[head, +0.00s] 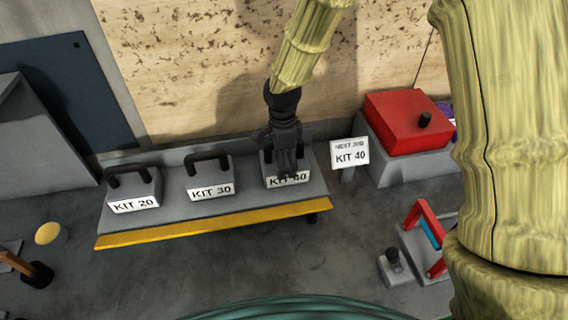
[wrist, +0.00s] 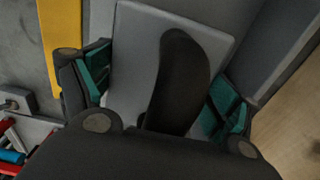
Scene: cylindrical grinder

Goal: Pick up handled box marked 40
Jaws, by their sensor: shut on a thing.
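The handled box marked KIT 40 (head: 289,179) sits at the right end of a grey shelf (head: 236,208) with a yellow front edge. My gripper (head: 287,160) is over this box from above and partly hides its label and handle. In the wrist view, the box's grey top (wrist: 135,50) and dark handle (wrist: 180,80) lie between the teal-padded fingers of my gripper (wrist: 160,95). My gripper is shut on the box; the exact contact is partly hidden. I cannot tell any gap between box and shelf.
Handled boxes KIT 30 (head: 211,180) and KIT 20 (head: 135,191) stand to the left on the shelf. A sign reading KIT 40 (head: 349,156) stands just right of it. A red box (head: 405,120) on a grey block is farther right. A wooden panel (head: 200,60) rises behind.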

